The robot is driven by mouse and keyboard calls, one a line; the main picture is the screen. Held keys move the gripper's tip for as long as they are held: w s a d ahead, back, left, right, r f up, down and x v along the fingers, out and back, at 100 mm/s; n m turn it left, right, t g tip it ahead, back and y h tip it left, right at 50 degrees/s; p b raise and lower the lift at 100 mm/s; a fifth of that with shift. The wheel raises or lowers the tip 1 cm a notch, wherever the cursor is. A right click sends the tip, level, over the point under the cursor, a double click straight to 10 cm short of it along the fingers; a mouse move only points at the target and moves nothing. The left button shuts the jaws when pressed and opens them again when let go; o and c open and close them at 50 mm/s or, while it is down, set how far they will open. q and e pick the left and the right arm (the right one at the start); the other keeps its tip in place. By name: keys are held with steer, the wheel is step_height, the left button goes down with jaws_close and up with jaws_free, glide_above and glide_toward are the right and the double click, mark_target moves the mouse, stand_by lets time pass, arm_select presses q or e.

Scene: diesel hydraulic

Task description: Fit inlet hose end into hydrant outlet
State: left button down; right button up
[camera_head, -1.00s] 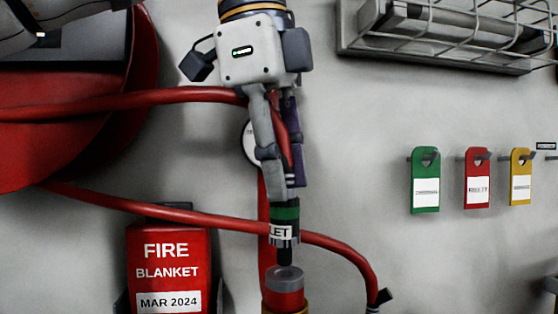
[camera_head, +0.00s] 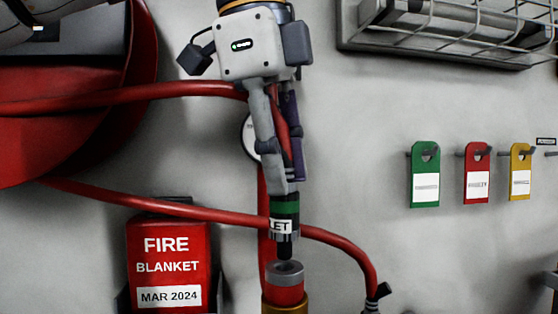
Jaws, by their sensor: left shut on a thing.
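My left gripper (camera_head: 285,185) points down and is shut on the inlet hose end (camera_head: 284,212). The hose end is black with a green band and a white label reading "LET". It hangs roughly upright, its dark tip just above the hydrant outlet (camera_head: 285,273). The outlet has a grey ring with a dark hole, a red body and a brass base cut off by the lower edge. The tip overlaps the ring's far rim in the picture; I cannot tell whether they touch. My right gripper is not in view.
A fire blanket box (camera_head: 168,255) stands left of the outlet. A red reel (camera_head: 75,125) is at the left. Green (camera_head: 425,165), red (camera_head: 477,165) and yellow (camera_head: 521,165) tags hang right. A wire rack (camera_head: 440,45) is above them.

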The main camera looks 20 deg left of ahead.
arm_select(q)
steer(key=shift+f, duration=1.45)
steer(key=c, duration=1.3)
jaws_free()
steer(key=v, duration=0.7)
steer(key=shift+s+r, duration=0.1)
steer(key=shift+r, duration=0.1)
